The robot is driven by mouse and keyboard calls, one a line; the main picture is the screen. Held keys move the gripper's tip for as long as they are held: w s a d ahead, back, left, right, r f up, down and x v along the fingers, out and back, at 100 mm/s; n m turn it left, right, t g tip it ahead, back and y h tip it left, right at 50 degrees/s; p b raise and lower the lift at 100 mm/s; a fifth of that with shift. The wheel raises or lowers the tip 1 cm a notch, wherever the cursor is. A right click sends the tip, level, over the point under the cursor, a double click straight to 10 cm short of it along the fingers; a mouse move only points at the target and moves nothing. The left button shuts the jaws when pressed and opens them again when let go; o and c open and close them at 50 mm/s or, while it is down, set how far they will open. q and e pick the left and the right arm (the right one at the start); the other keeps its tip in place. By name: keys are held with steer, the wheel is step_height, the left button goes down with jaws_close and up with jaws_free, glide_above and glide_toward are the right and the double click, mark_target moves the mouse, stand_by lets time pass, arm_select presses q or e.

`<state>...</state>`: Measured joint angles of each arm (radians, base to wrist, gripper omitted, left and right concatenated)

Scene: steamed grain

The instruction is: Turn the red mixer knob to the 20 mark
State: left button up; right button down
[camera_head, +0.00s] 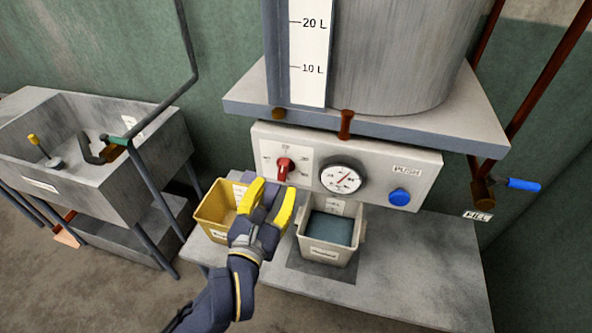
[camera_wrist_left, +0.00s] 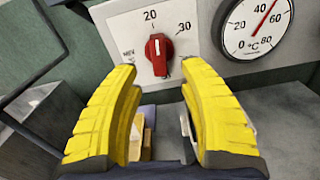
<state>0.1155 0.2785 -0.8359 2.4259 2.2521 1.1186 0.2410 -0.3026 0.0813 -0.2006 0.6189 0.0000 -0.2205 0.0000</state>
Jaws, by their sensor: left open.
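The red mixer knob (camera_head: 284,168) sits on a white dial plate at the left of the grey control panel. In the left wrist view the knob (camera_wrist_left: 158,56) stands nearly upright below the "20" mark (camera_wrist_left: 150,15), with "30" to its upper right. A pale line shows on its face; I cannot tell exactly where it points. My left gripper (camera_head: 270,196) is open and empty in front of and below the knob. In the left wrist view its two yellow fingers (camera_wrist_left: 158,70) are spread either side of the knob, apart from it. My right gripper is not in view.
A round temperature gauge (camera_head: 341,178) and a blue push button (camera_head: 400,197) are right of the knob. A yellow bin (camera_head: 212,208) and a beige bin (camera_head: 327,250) stand below the panel. A concrete sink (camera_head: 95,185) is at left.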

mark_target(281, 175)
arm_select(q)
steer(key=shift+x, duration=3.3)
steer(key=shift+a, duration=0.1)
steer(key=shift+c, duration=0.2)
jaws_close()
